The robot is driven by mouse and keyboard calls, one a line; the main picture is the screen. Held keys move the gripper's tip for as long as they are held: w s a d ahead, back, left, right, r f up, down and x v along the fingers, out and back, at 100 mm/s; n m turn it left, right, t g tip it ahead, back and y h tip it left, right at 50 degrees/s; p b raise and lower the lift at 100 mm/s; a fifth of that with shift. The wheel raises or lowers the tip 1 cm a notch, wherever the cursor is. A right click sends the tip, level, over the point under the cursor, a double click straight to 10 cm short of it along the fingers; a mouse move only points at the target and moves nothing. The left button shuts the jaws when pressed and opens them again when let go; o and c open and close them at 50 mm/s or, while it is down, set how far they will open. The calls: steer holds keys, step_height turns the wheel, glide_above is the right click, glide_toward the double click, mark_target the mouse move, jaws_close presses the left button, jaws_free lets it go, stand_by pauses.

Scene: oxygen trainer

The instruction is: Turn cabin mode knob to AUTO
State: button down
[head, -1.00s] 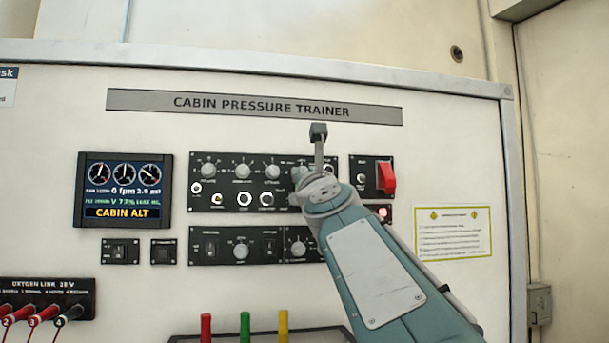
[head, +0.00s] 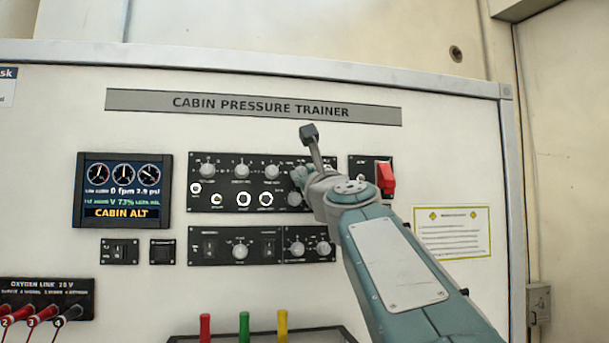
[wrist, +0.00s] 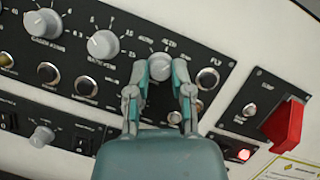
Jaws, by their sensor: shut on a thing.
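The cabin mode knob (wrist: 160,67) is a round grey knob in the upper row of the large black panel. In the wrist view it sits between the two fingertips of my gripper (wrist: 160,72), which is shut on it from both sides. Small white position labels show just above the knob, but its pointer direction is too small to tell. In the head view my gripper (head: 301,178) is at the right end of the same panel (head: 228,184), and hides the knob.
A red guarded switch (wrist: 283,124) stands out to the right of my gripper, near a lit red lamp (wrist: 243,155). Other grey knobs (wrist: 103,44) are close on the left. Red, green and yellow handles (head: 244,327) stand below. The wall at right is mostly clear.

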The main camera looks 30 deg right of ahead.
steer(key=shift+w+d+n+g+y, duration=0.1)
steer(key=shift+n+g+y, duration=0.7)
steer(key=shift+n, duration=2.25)
steer(key=shift+d+n+g+y, duration=0.1)
steer(key=shift+n+g+y, duration=0.7)
steer(key=shift+n, duration=2.2)
steer(key=shift+w+d+n+g+y, duration=0.1)
steer(key=shift+n+g+y, duration=0.7)
steer(key=shift+n, duration=2.25)
steer(key=c, duration=0.5)
jaws_free()
steer(key=shift+a, duration=0.1)
steer(key=shift+r, duration=0.1)
steer(key=shift+s, duration=0.1)
